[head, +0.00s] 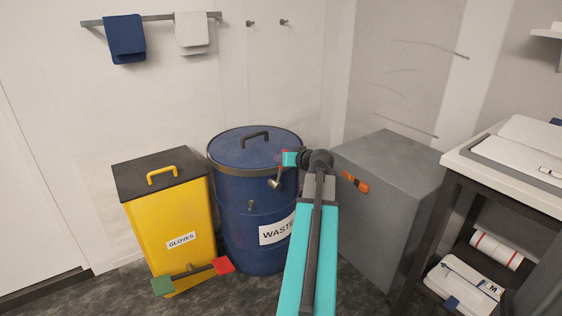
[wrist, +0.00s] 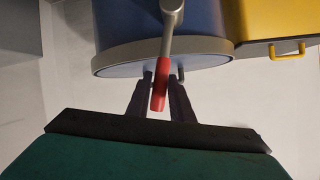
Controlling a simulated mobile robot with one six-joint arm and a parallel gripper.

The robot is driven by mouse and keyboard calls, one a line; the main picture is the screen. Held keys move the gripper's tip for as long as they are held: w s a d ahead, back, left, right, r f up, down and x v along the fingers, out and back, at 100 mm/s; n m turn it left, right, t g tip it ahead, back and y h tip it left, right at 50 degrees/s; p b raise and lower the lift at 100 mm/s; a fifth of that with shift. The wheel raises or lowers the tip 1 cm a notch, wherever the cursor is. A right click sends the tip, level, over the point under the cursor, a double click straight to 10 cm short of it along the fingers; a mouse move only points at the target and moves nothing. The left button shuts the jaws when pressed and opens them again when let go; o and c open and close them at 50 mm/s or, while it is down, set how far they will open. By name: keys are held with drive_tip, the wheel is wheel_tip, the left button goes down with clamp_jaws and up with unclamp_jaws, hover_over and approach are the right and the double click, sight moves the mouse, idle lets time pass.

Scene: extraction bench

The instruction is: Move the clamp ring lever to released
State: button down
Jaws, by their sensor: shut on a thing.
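The blue waste drum (head: 240,215) stands by the wall, its lid (head: 255,146) with a black handle on top. A grey clamp ring (head: 222,170) runs round its rim. The clamp ring lever has a grey arm and a red grip (wrist: 159,90); in the wrist view the grip lies between my two dark fingers. My gripper (wrist: 161,95) is shut on the lever's grip, beside the drum's rim. In the head view my gripper (head: 281,158) is small, at the drum's right side, and mostly hides the lever.
A yellow gloves bin (head: 170,220) stands left of the drum, with a bar with green and red ends in front of it. A grey cabinet (head: 385,220) with an orange fitting stands close on the right. A bench (head: 480,160) is farther right.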

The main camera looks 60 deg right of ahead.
drive_tip(key=shift+w+a, duration=0.25)
drive_tip(key=shift+w, duration=0.05)
drive_tip(key=c, duration=1.6)
unclamp_jaws()
drive_tip(key=shift+o, duration=0.2)
drive_tip(key=shift+d, duration=0.15)
drive_tip(key=shift+s, duration=0.1)
drive_tip(key=p+v, duration=0.1)
drive_tip(key=v, duration=1.2)
drive_tip(key=shift+s, duration=0.35)
drive_tip(key=shift+r, duration=0.2)
